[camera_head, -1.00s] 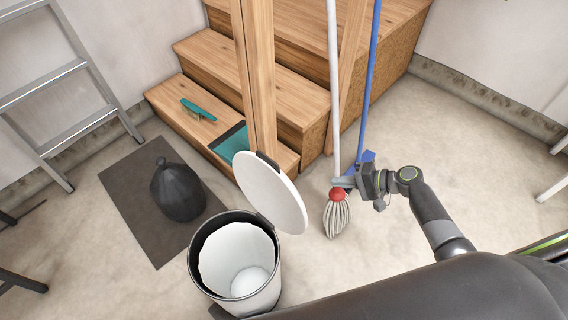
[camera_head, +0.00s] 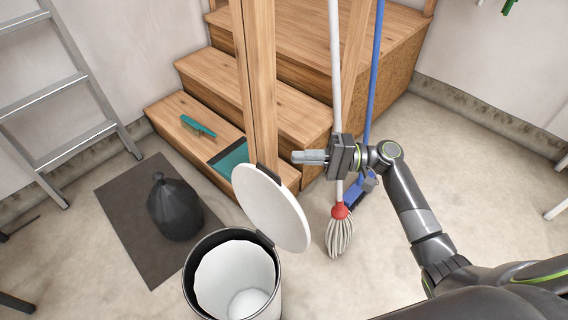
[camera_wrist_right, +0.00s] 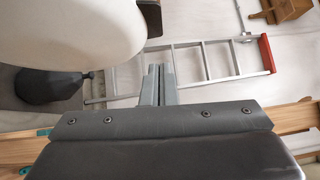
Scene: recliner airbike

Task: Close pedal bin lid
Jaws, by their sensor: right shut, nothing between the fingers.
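The pedal bin (camera_head: 232,278) stands at the bottom centre of the head view, with a white liner inside. Its round white lid (camera_head: 270,207) is open and tilted up on the hinge at the bin's right rim. My right gripper (camera_head: 294,157) is shut and empty, pointing left, above and to the right of the lid's top edge, apart from it in the picture. In the right wrist view the shut fingers (camera_wrist_right: 158,84) show beside the large pale lid (camera_wrist_right: 75,30) at upper left. My left gripper is not in view.
A mop (camera_head: 340,230) and a blue broom (camera_head: 362,192) lean behind my right gripper. Wooden steps (camera_head: 270,110) with a post stand behind the bin. A black bag (camera_head: 174,208) sits on a dark mat (camera_head: 128,222) at left. A ladder (camera_head: 62,90) leans at far left.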

